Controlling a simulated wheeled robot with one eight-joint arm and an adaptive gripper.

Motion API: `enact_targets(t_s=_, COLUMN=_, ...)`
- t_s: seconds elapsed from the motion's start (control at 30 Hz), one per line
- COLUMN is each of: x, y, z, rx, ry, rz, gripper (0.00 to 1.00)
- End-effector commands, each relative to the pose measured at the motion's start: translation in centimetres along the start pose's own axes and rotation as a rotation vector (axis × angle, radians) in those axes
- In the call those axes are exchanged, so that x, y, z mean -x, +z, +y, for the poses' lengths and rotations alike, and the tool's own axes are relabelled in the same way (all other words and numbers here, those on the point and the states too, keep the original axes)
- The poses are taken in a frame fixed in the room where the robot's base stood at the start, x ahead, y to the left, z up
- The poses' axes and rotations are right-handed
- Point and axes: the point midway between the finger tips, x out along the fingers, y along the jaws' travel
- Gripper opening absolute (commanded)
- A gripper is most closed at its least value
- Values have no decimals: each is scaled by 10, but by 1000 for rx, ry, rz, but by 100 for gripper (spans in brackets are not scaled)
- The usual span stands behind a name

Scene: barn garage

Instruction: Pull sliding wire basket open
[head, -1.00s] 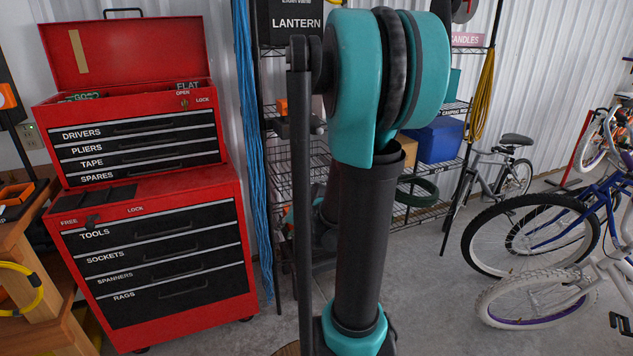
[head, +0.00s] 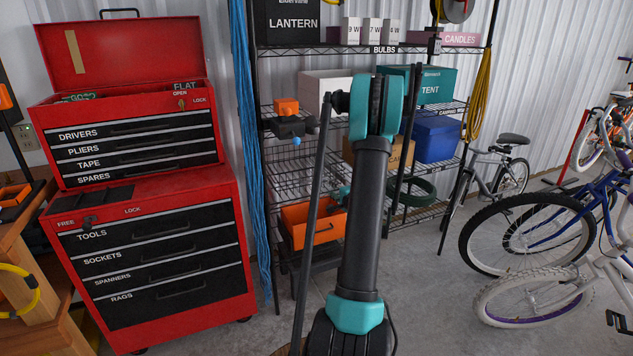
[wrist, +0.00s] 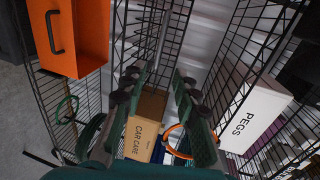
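Wire mesh that looks like the sliding basket (head: 288,182) sits at mid-height in the black wire rack, above an orange bin. My arm hides part of its right side. My gripper (head: 338,197) is in front of the rack at about that height, partly behind my own arm. In the wrist view my gripper (wrist: 160,82) has its two green fingers apart, with nothing held between them. Wire panels run on both sides of the fingers. I cannot tell which wires there belong to the basket, or whether a finger touches them.
The orange bin (head: 312,225) is below the basket. A car care box (wrist: 143,125) and a pegs box (wrist: 252,118) are near the fingers. A red tool chest (head: 150,255) stands left, blue rope (head: 252,150) hangs beside the rack, and bicycles (head: 535,235) stand right. Some floor is clear.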

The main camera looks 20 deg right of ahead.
Motion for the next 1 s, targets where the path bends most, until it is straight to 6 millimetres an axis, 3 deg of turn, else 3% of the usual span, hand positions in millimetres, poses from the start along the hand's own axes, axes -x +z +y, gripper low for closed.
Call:
enact_targets(t_s=0.7, x=-136, y=2, z=0, rx=3, ry=1, rz=-4, gripper=30)
enact_targets(t_s=1.0, x=-160, y=2, z=0, rx=2, ry=2, rz=-3, gripper=30)
